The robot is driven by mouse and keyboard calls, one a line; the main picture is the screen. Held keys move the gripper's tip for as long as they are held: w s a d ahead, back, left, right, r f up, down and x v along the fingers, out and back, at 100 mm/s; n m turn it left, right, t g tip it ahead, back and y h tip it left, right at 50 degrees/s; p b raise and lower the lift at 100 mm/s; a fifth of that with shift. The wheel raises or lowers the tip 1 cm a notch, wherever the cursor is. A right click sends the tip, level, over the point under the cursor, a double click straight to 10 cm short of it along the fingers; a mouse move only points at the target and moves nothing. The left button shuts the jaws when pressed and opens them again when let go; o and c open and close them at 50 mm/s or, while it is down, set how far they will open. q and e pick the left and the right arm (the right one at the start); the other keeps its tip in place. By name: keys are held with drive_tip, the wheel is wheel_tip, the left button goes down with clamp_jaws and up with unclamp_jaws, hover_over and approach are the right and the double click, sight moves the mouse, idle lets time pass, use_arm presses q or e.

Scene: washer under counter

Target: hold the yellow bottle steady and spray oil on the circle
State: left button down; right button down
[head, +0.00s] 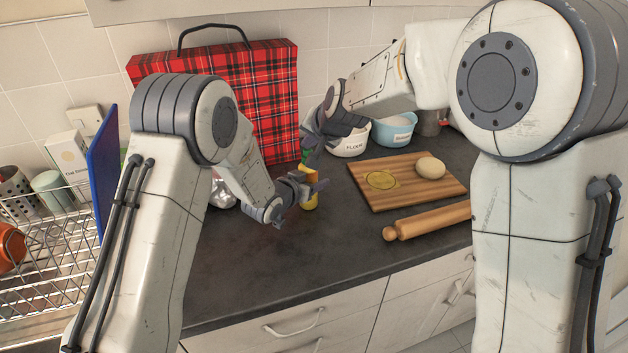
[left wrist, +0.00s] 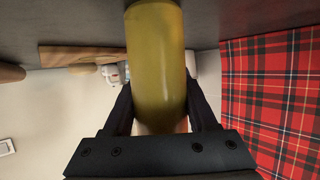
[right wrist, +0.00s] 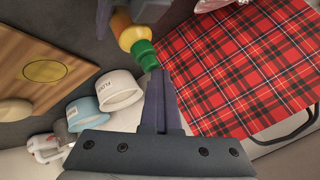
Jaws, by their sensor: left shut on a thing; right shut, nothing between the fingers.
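The circle (head: 382,180) is a yellow-green disc marked on the wooden board (head: 400,202), right of the bottle.
A dough ball (head: 430,167) lies on the board and a rolling pin (head: 430,219) in front of it. A flour bowl (head: 352,143) and a blue bowl (head: 394,132) stand behind. A red tartan bag (head: 270,90) leans on the wall.

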drive_tip(key=shift+s+f, duration=0.15)
drive_tip(key=shift+f, duration=0.75)
drive_tip(key=shift+r, duration=0.2)
idle(0.4)
drive_tip(key=shift+r, duration=3.3)
